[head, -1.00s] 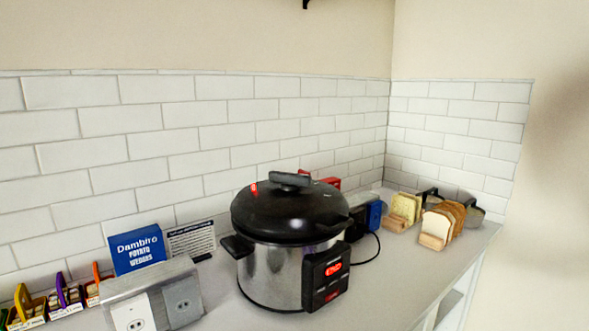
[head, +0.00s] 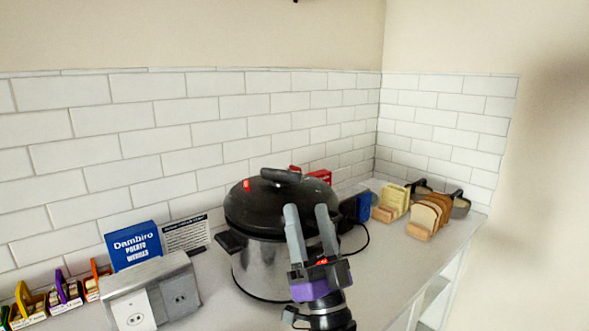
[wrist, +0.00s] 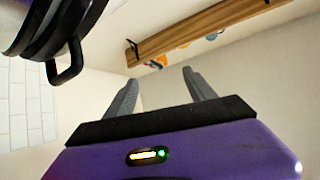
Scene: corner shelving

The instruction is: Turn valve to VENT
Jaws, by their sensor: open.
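A pressure cooker with a steel body (head: 254,268) and a black lid (head: 250,212) stands on the counter. A small red piece (head: 247,186), which looks like the valve, sits on the lid's left side; its setting and any VENT mark are too small to read. My gripper (head: 306,212) is open and empty, fingers pointing up, in front of the cooker's right side and hiding most of its control panel. In the wrist view my gripper (wrist: 160,72) has nothing between its fingers. A black rounded part with a loop handle (wrist: 68,66), seemingly the cooker's, shows at upper left.
Bread slices in holders (head: 430,215) stand at the right. A tiled wall (head: 180,130) is behind. A wooden shelf (wrist: 200,30) shows in the wrist view.

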